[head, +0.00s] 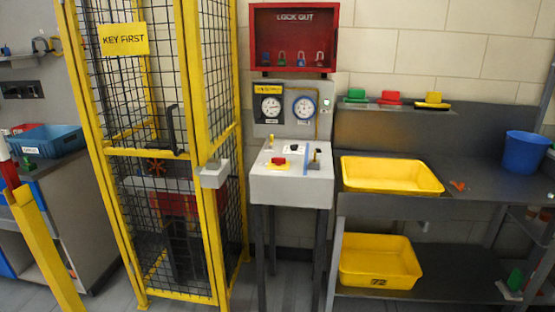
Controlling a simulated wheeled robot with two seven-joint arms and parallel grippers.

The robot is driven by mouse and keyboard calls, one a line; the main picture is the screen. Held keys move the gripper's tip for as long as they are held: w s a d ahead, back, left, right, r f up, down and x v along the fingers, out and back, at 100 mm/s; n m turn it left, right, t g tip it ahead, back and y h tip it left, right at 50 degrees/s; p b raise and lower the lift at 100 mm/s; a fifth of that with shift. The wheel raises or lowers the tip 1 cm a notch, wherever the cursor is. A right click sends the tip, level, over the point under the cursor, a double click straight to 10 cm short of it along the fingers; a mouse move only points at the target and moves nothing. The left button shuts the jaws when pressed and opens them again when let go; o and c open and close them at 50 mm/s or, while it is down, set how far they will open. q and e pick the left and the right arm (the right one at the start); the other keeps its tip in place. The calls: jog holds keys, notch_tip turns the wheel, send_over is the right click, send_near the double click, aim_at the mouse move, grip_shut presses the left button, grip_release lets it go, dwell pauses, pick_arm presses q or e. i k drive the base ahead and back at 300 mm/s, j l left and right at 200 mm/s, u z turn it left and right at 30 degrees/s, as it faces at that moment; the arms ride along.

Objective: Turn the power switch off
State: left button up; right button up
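A light grey control console (291,190) stands on dark legs in the middle of the head view. On its top are a red control (277,162) at the left, a small dark-and-white piece (297,145) at the back, and a small upright dark lever (315,160) at the right beside a blue strip. I cannot tell which of these is the power switch, or its setting. Neither of my grippers shows in the view.
A yellow-framed mesh cage (202,100) with a "KEY FIRST" sign (124,39) stands left of the console. A red lockout box (293,18) with padlocks hangs above. Right is a grey bench with yellow trays (391,160) and (378,246) and a blue bucket (525,152).

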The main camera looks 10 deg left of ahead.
aim_at(279, 161)
jog(key=i+j+z, duration=0.3)
jog(key=i, duration=0.2)
jog(key=i+j+z, duration=0.35)
jog(key=i+j, duration=0.1)
jog(key=i, duration=0.05)
